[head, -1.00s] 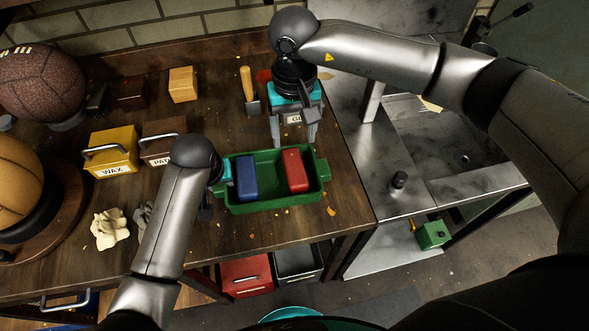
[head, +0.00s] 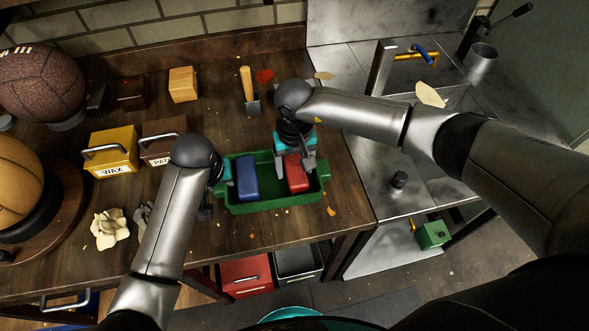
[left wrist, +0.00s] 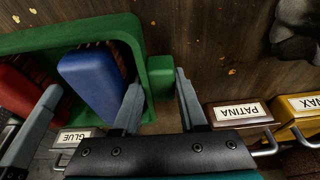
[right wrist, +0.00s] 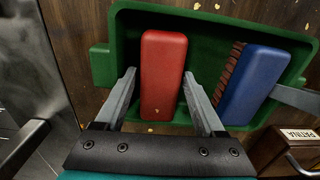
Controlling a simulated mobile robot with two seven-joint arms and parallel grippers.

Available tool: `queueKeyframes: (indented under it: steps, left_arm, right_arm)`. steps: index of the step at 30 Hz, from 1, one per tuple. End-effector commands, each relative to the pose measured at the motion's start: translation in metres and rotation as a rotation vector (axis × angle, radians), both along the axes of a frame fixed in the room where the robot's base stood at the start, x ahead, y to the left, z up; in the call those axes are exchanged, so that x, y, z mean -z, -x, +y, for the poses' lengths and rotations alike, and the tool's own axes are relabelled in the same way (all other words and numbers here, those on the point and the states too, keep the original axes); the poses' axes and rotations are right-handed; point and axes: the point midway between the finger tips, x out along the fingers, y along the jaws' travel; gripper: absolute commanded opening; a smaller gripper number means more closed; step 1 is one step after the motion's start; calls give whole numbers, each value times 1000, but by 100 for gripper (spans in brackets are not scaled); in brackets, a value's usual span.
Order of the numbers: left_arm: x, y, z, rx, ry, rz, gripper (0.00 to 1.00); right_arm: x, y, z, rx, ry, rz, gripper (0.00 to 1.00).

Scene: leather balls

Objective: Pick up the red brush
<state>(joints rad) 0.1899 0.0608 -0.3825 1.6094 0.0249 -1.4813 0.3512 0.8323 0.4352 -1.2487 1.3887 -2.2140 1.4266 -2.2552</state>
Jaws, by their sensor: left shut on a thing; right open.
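The red brush (head: 297,178) lies in the right part of the green tray (head: 262,208), beside the blue brush (head: 247,177). My right gripper (head: 296,168) is above the tray, pointing down at the red brush. In the right wrist view its open fingers stand on either side of the red brush (right wrist: 163,75), with a gap at each side. My left gripper (head: 221,176) is at the tray's left end. In the left wrist view its fingers are shut on the tray's green end handle (left wrist: 160,75).
A yellow WAX box (head: 111,152) and a brown PATINA box (head: 163,147) stand left of the tray. A wooden-handled scraper (head: 248,88) lies behind it. A metal bench (head: 375,172) is to the right. The wooden table in front of the tray is mostly clear.

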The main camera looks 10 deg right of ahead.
Motion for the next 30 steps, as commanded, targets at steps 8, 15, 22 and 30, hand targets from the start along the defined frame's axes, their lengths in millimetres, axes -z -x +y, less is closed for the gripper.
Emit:
queueKeyframes:
  steps: [8, 15, 22, 30]
  left_arm:
    - [-1, -1, 0, 0, 0, -3, 0]
    - [-1, -1, 0, 0, 0, -3, 0]
    - [-1, -1, 0, 0, 0, -3, 0]
    - [-1, -1, 0, 0, 0, -3, 0]
  right_arm:
    - [0, 0, 0, 0, -1, -2, 64]
    - [0, -1, 0, 0, -1, -2, 38]
    - [0, -1, 0, 0, -1, -2, 12]
    - [0, -1, 0, 0, -1, -3, 0]
